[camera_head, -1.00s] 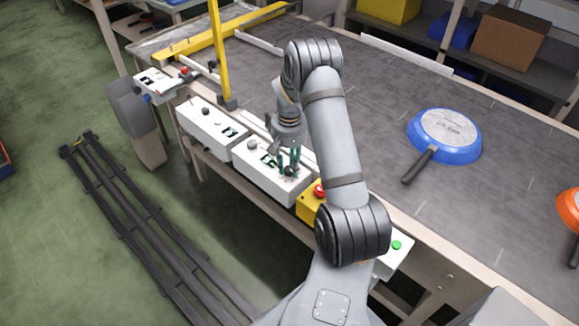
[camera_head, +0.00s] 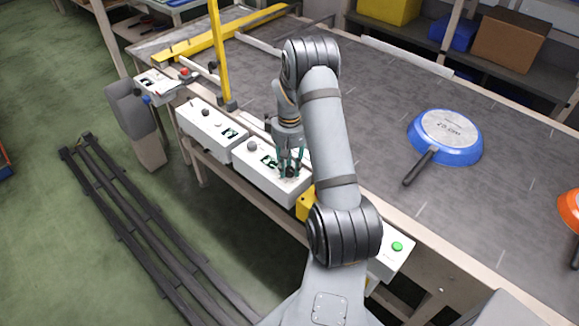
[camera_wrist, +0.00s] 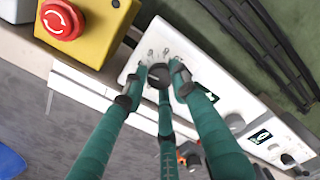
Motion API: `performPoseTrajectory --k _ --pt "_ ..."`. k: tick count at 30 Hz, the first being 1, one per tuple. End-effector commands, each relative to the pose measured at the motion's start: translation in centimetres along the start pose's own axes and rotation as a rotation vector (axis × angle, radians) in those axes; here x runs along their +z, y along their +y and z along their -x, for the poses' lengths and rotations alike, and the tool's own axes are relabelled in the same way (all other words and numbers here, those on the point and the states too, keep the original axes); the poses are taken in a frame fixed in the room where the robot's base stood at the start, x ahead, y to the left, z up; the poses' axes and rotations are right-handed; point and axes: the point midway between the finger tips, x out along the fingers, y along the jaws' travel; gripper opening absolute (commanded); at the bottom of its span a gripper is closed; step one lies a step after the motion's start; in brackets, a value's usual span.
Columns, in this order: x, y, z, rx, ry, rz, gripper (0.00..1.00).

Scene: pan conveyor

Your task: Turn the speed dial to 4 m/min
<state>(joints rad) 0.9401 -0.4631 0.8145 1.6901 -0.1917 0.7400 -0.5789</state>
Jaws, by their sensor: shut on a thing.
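The speed dial (camera_wrist: 160,75) is a dark round knob on the near end of a white control box (camera_head: 262,178). My gripper (camera_wrist: 158,80) is over that end of the box with its green fingers on either side of the dial, shut on it. In the head view my gripper (camera_head: 291,170) points down at the dial, which the fingers partly hide. Small marks sit around the dial, but its setting cannot be read. A small display (camera_head: 269,160) with a second grey knob (camera_head: 252,146) is farther along the same box; the display also shows in the wrist view (camera_wrist: 203,91), its digits too small to read.
A yellow box with a red emergency button (camera_wrist: 62,20) stands right beside the dial's box. A second white control box (camera_head: 210,130) lies beyond. A blue pan (camera_head: 446,135) and an orange pan (camera_head: 570,212) rest on the grey conveyor belt (camera_head: 390,100). A green button (camera_head: 397,246) is nearer.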

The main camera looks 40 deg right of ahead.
Motion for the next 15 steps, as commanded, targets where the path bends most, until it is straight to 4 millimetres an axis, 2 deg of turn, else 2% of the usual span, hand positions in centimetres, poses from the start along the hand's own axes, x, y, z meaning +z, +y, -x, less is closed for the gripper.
performPoseTrajectory --k 5,6,15 --pt "0.04 -0.02 -0.01 -0.001 -0.001 -0.001 0.01" --pt "0.04 -0.02 -0.01 -0.001 -0.001 -0.001 0.29" --pt "0.02 -0.01 -0.01 0.000 -0.001 -0.002 0.46"
